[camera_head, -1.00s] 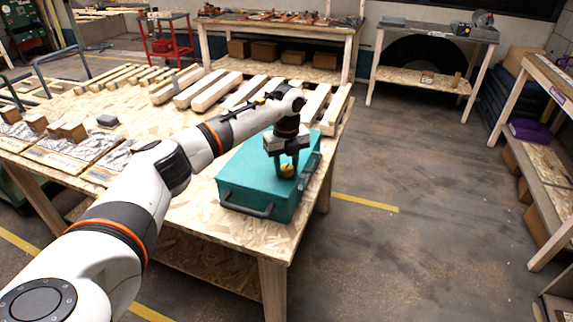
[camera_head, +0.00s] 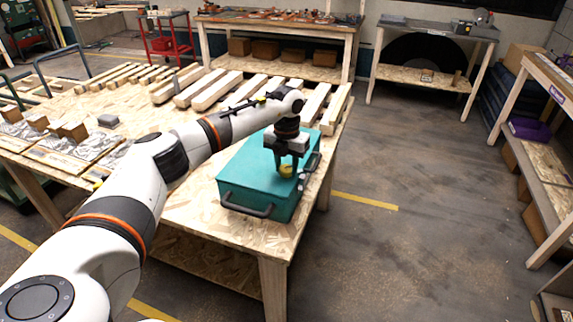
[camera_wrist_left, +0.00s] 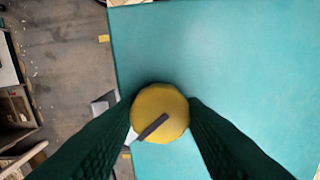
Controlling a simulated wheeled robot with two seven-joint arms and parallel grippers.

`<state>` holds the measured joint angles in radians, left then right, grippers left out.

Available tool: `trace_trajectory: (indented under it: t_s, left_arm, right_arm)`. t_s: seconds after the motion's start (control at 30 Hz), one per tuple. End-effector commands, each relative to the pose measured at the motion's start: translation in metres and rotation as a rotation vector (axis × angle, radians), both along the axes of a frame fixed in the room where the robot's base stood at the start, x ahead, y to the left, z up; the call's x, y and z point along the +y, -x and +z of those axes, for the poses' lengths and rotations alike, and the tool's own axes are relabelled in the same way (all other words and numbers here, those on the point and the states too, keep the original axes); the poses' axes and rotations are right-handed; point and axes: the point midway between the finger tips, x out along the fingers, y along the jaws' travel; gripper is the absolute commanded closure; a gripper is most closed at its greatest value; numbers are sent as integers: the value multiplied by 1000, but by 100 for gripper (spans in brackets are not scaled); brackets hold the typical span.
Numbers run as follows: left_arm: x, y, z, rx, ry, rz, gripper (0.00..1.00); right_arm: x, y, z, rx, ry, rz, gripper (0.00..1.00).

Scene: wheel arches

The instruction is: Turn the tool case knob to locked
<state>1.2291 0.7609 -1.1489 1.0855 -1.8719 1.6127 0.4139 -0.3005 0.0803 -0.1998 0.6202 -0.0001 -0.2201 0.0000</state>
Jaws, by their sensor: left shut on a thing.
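The teal tool case (camera_head: 245,176) lies at the corner of the wooden table, its handle on the near side. Its round yellow knob (camera_head: 286,171) is on top, near the right edge. My left gripper (camera_head: 287,168) points down from above and is shut on the knob. In the left wrist view the knob (camera_wrist_left: 160,113) sits between the two dark fingers, which touch its sides. A dark bar on the knob slants from lower left to upper right. A small white mark shows on the case beside the knob, partly hidden by a finger. My right gripper is out of view.
The wooden table (camera_head: 200,215) also carries pale wooden slats (camera_head: 210,92) behind the case and small wood blocks (camera_head: 74,131) at the left. Open floor (camera_head: 400,255) lies to the right. A workbench (camera_head: 280,22) stands behind.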

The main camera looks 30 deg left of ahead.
Motion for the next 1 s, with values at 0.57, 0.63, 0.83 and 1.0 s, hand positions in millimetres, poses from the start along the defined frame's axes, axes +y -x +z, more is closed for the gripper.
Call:
trace_trajectory:
  t_s: [0.57, 0.63, 0.83, 1.0]
  left_arm:
    - [0, 0, 1, -2, 0, -462, 86]
    - [0, 0, 1, -2, 0, -496, 86]
    - [0, 0, 1, -1, 0, -560, 86]
    - [0, 0, 1, -1, 0, -583, 86]
  right_arm:
    - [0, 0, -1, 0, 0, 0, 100]
    - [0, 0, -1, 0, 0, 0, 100]
    - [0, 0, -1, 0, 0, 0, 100]
    - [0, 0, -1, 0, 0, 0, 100]
